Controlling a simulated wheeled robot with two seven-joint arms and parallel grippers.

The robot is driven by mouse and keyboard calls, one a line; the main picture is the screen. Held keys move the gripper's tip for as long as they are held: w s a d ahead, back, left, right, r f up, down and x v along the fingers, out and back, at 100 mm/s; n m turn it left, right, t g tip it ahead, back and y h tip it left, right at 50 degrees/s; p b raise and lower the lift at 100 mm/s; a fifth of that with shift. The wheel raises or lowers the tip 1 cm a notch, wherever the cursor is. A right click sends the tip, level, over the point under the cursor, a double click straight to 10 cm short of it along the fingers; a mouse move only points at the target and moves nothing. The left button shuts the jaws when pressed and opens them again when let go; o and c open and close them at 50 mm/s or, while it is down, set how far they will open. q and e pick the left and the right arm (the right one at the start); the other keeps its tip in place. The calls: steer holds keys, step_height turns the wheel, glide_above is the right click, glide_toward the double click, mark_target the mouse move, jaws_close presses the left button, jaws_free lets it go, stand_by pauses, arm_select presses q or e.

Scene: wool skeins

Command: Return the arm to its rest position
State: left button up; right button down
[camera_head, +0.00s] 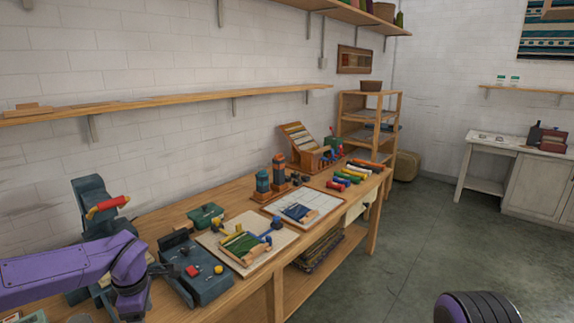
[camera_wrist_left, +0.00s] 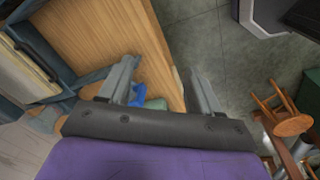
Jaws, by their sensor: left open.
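My left arm (camera_head: 62,274) reaches in purple from the left edge over the near end of the workbench and bends downward. Its gripper does not show clearly in the head view. In the left wrist view, my left gripper (camera_wrist_left: 160,84) has its two grey fingers spread wide, with nothing held between them. Behind the fingers are the bench edge, the floor, and a small blue object (camera_wrist_left: 140,97) partly hidden by the left finger. My right gripper is not in view.
The wooden workbench (camera_head: 160,212) carries a dark tool tray (camera_head: 205,285), a pale board (camera_head: 232,262), a white board (camera_head: 313,198) and several coloured skeins (camera_head: 350,176). Open floor (camera_head: 420,240) lies to the right. A wooden stool (camera_wrist_left: 291,124) stands right of the gripper in the wrist view.

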arm_select(q)
steer(key=s+d+f+m+t+y+b, duration=0.1)
steer(key=s+d+f+m+t+y, duration=0.3)
steer(key=f, duration=0.6)
steer(key=s+a+f+m+t+y+b, duration=0.1)
steer(key=s+f+m+b, duration=0.1)
steer(key=s+f, duration=0.5)
steer(key=s+f+m+g+h+b, duration=0.1)
steer(key=s+f+m, duration=0.3)
steer(key=s+f, duration=0.3)
steer(key=s+f+m+g+h+b, duration=0.1)
steer(key=s+f+m, duration=0.3)
steer(key=s, duration=0.9)
step_height(320, 180, down, 3)
steer(key=shift+s+r+m+g, duration=0.15)
steer(key=shift+m+g, duration=0.15)
steer(key=shift+d, duration=0.1)
stand_by(0.9)
